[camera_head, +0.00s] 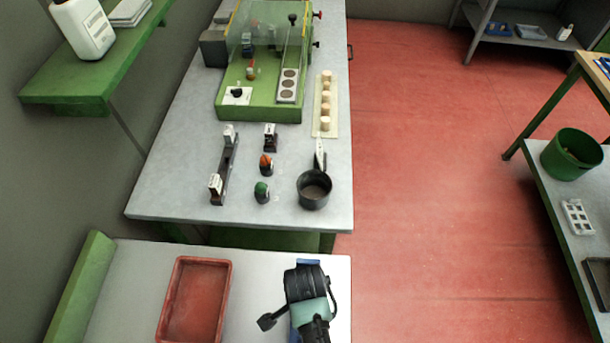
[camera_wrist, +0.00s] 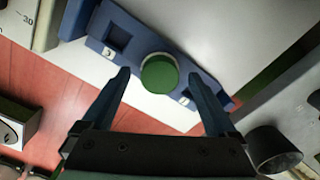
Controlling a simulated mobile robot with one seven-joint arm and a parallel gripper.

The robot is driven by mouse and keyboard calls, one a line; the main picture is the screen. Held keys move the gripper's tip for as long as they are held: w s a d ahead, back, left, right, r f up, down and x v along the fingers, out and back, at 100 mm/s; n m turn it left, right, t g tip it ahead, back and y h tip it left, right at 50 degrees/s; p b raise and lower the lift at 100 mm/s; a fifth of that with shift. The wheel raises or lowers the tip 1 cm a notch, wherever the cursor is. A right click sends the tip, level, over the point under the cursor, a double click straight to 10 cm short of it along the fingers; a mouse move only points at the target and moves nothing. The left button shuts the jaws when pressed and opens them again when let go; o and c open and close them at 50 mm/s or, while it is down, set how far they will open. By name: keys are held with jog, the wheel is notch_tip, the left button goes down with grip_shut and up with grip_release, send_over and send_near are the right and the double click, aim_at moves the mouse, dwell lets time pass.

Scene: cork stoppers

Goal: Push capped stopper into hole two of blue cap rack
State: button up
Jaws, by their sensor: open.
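The blue cap rack (camera_wrist: 205,90) lies across the wrist view, with an empty square hole near its left end. The capped stopper (camera_wrist: 159,75), with a round green top and a pale rim, stands at the middle of the rack. I cannot tell how deep it sits; the cap hides any hole beneath. My gripper (camera_wrist: 158,78) is open, its dark fingers to the left and right of the stopper with gaps visible. In the head view my gripper (camera_head: 304,270) is above the near bench and hides most of the blue rack (camera_head: 307,262).
A red tray (camera_head: 195,300) lies left of my gripper on the near bench.

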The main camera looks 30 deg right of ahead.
notch_tip(320, 180, up, 13)
jog(key=b, duration=0.1)
jog(key=shift+f, duration=0.2)
dwell(0.5)
jog(key=w+r+n+t+h+b, duration=0.2)
jog(key=w+r+n+t, duration=0.4)
jog(key=w+r, duration=0.6)
jog(key=w+a+r+n+t+b, duration=0.1)
jog(key=w+r+n+t, duration=0.1)
jog(key=w+r+t, duration=0.45)
jog(key=w+a+r+n+t, duration=0.15)
jog(key=w+r, duration=0.25)
jog(key=r, duration=0.5)
jog(key=s+a+r+n+t+b, duration=0.25)
jog(key=r+n+t, duration=0.35)
jog(key=r, duration=1.2)
jog(key=s+a+r+n+t+y, duration=0.2)
jog(key=s+r+t, duration=0.5)
jog(key=r, duration=0.6)
jog(key=shift+s+a+r+n, duration=0.25)
jog(key=shift+s+a+n, duration=0.3)
jog(key=shift+s+a, duration=0.6)
jog(key=shift+w, duration=0.1)
